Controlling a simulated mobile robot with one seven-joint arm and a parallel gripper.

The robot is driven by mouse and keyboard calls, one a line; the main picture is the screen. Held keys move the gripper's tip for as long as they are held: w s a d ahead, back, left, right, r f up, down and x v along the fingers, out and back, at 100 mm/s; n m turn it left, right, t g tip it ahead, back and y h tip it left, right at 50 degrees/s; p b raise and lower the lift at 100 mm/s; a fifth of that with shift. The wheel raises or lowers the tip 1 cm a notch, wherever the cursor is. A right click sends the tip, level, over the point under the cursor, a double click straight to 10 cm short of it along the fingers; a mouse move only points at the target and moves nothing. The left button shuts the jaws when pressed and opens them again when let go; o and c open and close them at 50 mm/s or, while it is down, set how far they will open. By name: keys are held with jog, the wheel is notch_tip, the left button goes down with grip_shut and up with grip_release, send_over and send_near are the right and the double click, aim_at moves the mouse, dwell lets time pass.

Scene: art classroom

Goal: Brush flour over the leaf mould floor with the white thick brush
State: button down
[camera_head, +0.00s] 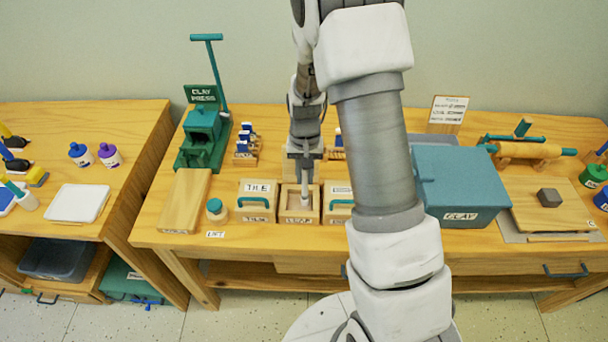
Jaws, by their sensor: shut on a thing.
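The leaf mould (300,221) is an open wooden box labelled LEAF, near the front of the middle table. My gripper (303,157) points down above it and is shut on the white thick brush (304,187). The brush hangs roughly upright, with its lower end inside the mould's walls. I cannot tell whether the bristles touch the floor of the mould. Flour on that floor cannot be made out from here. The fingertips are small and partly hidden by the arm.
The TILE mould (257,204) stands close on the left, and another mould (338,204) on the right is partly covered by my arm. A jar with a teal lid (217,210), a wooden board (186,200) and the clay press (203,135) stand further left. The teal CLAY box (460,185) is right.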

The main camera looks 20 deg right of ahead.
jog(key=shift+a, duration=0.1)
jog(key=shift+w+a+f, duration=0.1)
jog(key=shift+w+a, duration=0.05)
jog(key=shift+a, duration=0.35)
jog(key=shift+w+a, duration=0.2)
jog(key=shift+a, duration=0.25)
jog(key=shift+w+a, duration=0.1)
jog(key=shift+a, duration=0.2)
jog(key=shift+d, duration=0.15)
